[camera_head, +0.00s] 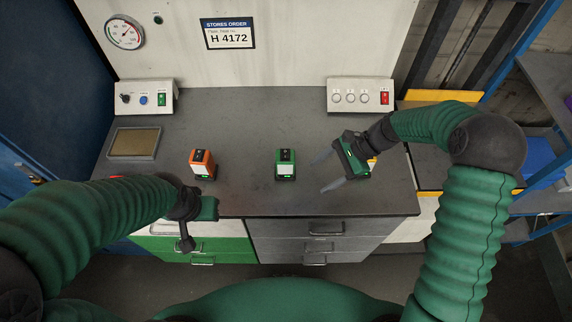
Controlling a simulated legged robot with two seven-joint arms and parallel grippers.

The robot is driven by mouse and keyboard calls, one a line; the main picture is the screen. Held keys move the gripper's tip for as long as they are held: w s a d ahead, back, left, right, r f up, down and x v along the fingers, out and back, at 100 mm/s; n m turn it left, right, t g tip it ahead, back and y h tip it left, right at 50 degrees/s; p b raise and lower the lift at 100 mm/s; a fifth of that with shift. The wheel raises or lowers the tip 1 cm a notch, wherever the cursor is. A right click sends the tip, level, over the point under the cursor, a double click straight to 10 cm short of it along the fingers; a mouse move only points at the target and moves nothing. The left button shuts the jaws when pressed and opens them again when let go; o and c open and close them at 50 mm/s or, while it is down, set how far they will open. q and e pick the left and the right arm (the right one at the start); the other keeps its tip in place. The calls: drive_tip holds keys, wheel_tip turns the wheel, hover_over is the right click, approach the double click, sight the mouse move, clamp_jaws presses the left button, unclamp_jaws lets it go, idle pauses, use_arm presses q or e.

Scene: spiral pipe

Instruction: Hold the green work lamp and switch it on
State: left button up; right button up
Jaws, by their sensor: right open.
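The green work lamp (285,165) stands upright on the grey worktop, near its middle. An orange lamp (202,164) of similar shape stands to its left. My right gripper (326,172) is open and empty, to the right of the green lamp, with its two grey fingers pointing left toward it. The fingers are apart from the lamp. My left gripper (187,236) is at the front left edge of the worktop, pointing down; its fingers are too unclear to tell their state. The switch on the green lamp is too small to make out.
The grey worktop (240,125) is clear behind the lamps. Control boxes stand at the back left (147,98) and back right (360,95). A framed brownish panel (134,143) lies at left. Drawers (318,243) are below the front edge. A blue shelf rack stands at right.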

sight(288, 166)
drive_tip(key=w+m+y, duration=0.3)
drive_tip(key=w+m+t+y, duration=0.1)
drive_tip(key=w, duration=0.1)
drive_tip(key=shift+w+a+f+b, duration=0.2)
drive_tip(key=shift+a+b, duration=0.15)
drive_tip(key=shift+a, duration=0.05)
drive_tip(key=shift+a+f, duration=0.1)
drive_tip(key=shift+a, duration=0.25)
drive_tip(key=b+x, duration=0.3)
drive_tip(key=x, duration=0.3)
drive_tip(key=shift+w+d+f, duration=0.1)
drive_tip(key=shift+w+f, duration=0.1)
drive_tip(key=x, duration=0.3)
drive_tip(key=shift+s+a+r, duration=0.1)
drive_tip(key=shift+a+r, duration=0.15)
use_arm(q)
drive_tip(key=f, duration=0.4)
drive_tip(key=shift+s+f, duration=0.2)
drive_tip(key=shift+s, duration=0.05)
use_arm(e)
drive_tip(key=shift+a+f, duration=0.1)
drive_tip(key=shift+a, duration=0.05)
